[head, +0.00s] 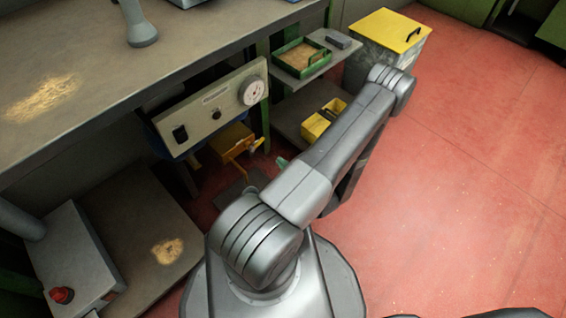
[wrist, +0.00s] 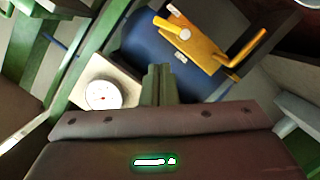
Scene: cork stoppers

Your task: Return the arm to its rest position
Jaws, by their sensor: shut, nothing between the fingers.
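My arm (head: 335,150) reaches from my base toward the upper right and folds back down at its elbow. Its far part is mostly hidden behind the upper link in the head view. My gripper (wrist: 158,72) shows in the wrist view, with its two greenish fingers together and nothing between them. In that view the fingers are in front of a blue rounded body with a yellow lever (wrist: 205,45) and a white dial (wrist: 102,95). I cannot tell the distance to them. No cork stopper can be made out.
A workbench (head: 110,60) runs along the left, with a control panel (head: 212,108) below its edge. A shelf holds a green tray (head: 302,58) and a yellow bin (head: 318,126). A yellow-lidded box (head: 390,30) stands behind. The red floor (head: 470,180) at right is clear.

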